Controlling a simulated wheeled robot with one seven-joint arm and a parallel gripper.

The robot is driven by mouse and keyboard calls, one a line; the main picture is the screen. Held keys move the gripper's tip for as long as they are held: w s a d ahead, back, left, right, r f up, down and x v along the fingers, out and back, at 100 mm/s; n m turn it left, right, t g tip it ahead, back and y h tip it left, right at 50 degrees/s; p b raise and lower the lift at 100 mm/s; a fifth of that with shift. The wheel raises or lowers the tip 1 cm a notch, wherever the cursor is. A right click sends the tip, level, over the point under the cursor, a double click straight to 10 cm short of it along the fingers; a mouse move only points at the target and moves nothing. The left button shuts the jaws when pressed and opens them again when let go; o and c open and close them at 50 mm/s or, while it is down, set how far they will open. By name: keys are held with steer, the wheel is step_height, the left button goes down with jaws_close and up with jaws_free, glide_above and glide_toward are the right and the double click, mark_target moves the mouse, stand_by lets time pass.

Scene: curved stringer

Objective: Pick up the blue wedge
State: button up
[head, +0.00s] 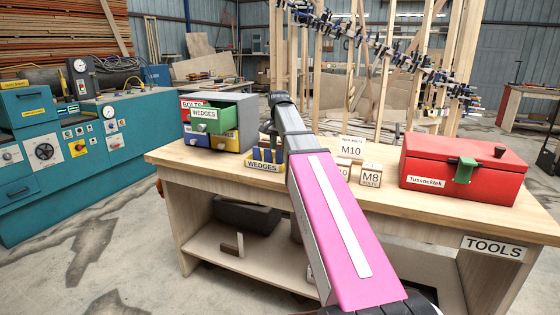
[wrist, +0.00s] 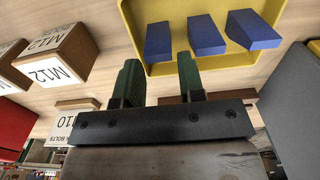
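Three blue wedges lie side by side in a yellow tray (wrist: 182,12): the left wedge (wrist: 158,42), the middle wedge (wrist: 205,36) and the right wedge (wrist: 252,30) in the wrist view. My gripper (wrist: 158,62) is open, with two green fingers pointing at the tray's near edge. The gap between the fingers is empty and roughly lines up with the left wedge; I cannot tell whether anything touches. In the head view the tray shows its WEDGES label (head: 263,167) on the workbench, left of my pink arm.
On the workbench (head: 400,208), a drawer cabinet (head: 238,125) with an open green drawer stands left of the tray. M10 and M8 boxes (head: 370,173) and a red toolbox (head: 462,172) stand to the right. An M12 box (wrist: 62,60) is beside my gripper.

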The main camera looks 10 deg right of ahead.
mark_target(279, 158)
steer(key=shift+s+f, duration=0.15)
steer(key=shift+f, duration=2.8)
steer(key=c, duration=0.5)
